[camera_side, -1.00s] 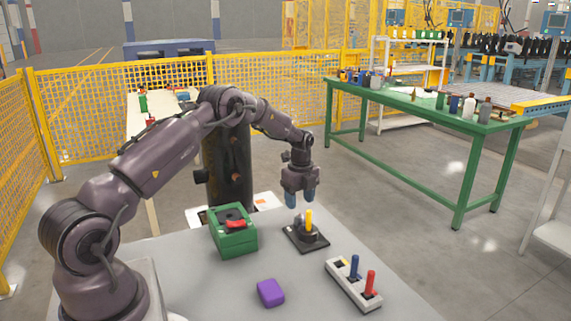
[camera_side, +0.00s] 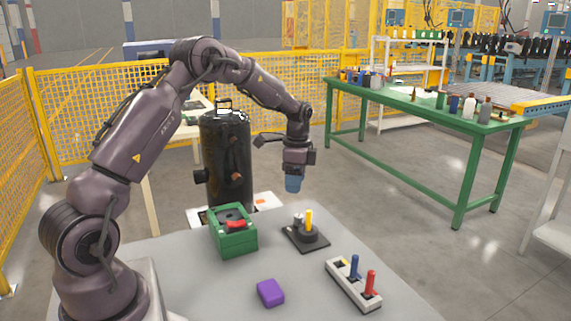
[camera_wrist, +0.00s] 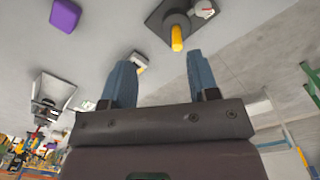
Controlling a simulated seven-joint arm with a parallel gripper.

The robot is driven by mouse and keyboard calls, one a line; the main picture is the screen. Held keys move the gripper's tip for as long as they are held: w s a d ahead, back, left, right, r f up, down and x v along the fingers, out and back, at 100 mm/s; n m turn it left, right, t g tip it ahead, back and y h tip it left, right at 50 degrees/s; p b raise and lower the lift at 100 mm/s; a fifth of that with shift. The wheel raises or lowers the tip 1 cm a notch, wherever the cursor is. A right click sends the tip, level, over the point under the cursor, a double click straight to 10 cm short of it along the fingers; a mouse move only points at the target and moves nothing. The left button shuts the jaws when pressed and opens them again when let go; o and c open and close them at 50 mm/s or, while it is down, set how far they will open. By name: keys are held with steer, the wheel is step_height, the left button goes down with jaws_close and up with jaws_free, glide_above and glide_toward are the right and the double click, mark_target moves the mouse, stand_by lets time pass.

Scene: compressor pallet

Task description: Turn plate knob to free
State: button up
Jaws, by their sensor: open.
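A dark square plate (camera_side: 318,246) lies on the grey table and bears a round dark knob with an upright yellow handle (camera_side: 309,218). A small grey piece (camera_side: 298,220) stands beside the handle on the same plate. In the wrist view the yellow handle (camera_wrist: 177,38) shows at the top, beyond the fingertips. My gripper (camera_side: 293,188) hangs above and slightly left of the plate, apart from it. In the wrist view its two blue fingers (camera_wrist: 160,65) are spread with nothing held between them. The side view shows the fingers almost edge-on.
A green box with a red switch (camera_side: 234,236) stands left of the plate. A purple block (camera_side: 270,293) lies in front. A pale strip with blue and red levers (camera_side: 340,283) is at the front right. A black tank (camera_side: 226,150) stands behind the table.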

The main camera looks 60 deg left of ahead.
steer(key=s+d+r+n+t, duration=0.1)
steer(key=s+d+r+n, duration=0.5)
steer(key=d+r, duration=0.3)
steer(key=shift+s+d+r+y, duration=0.3)
steer(key=shift+s+d+r, duration=0.15)
steer(key=shift+s, duration=0.25)
steer(key=shift+f, duration=0.2)
steer(key=n, duration=1.6)
glide_above(299, 216)
step_height(299, 216, down, 12)
step_height(299, 216, down, 12)
steer(key=shift+a+f, duration=0.1)
steer(key=shift+c, duration=0.5)
